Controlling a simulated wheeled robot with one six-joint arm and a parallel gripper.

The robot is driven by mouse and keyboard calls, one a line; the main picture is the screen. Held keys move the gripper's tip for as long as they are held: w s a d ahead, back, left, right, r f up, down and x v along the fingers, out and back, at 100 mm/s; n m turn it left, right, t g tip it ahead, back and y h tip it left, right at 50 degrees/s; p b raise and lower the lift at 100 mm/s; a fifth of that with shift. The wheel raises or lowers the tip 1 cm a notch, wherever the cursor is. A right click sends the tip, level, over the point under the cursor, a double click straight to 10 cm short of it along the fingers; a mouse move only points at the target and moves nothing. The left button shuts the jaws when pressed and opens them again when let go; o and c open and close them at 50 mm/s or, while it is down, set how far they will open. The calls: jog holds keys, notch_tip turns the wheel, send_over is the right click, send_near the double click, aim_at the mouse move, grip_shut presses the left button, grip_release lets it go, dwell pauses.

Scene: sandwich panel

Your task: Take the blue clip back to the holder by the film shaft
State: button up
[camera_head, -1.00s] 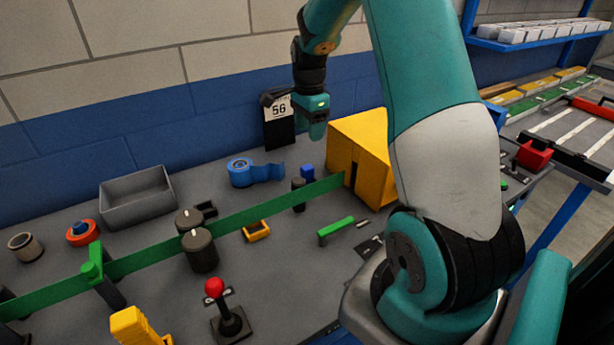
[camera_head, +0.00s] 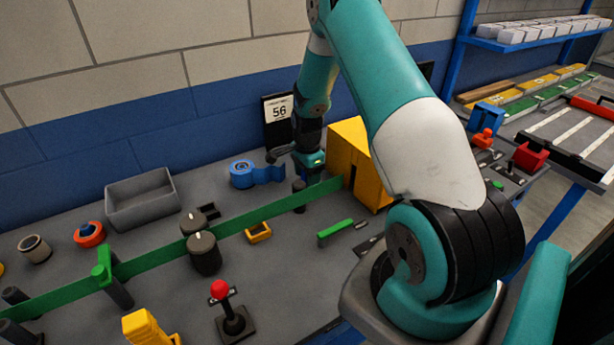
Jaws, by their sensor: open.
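My gripper (camera_head: 311,177) is low over the bench, just left of the yellow box, and points down. Its jaws are open, though the fingertips are small and hard to make out. The small blue clip is not clearly visible; my gripper covers the place where it stood, behind the green film (camera_head: 240,219) and a short black post (camera_head: 299,196). I cannot tell whether it is between the fingers. A small black open holder (camera_head: 209,211) sits beside the dark rollers (camera_head: 203,251). A small yellow open holder (camera_head: 259,232) lies just in front of the film.
The yellow box (camera_head: 350,150) stands close right of my gripper. A blue tape dispenser (camera_head: 246,174) is to the left, and a grey bin (camera_head: 143,200) farther left.

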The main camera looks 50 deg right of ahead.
jog(key=c, duration=1)
notch_tip(320, 180, up, 20)
jog(key=b, duration=0.2)
jog(key=shift+b, duration=0.4)
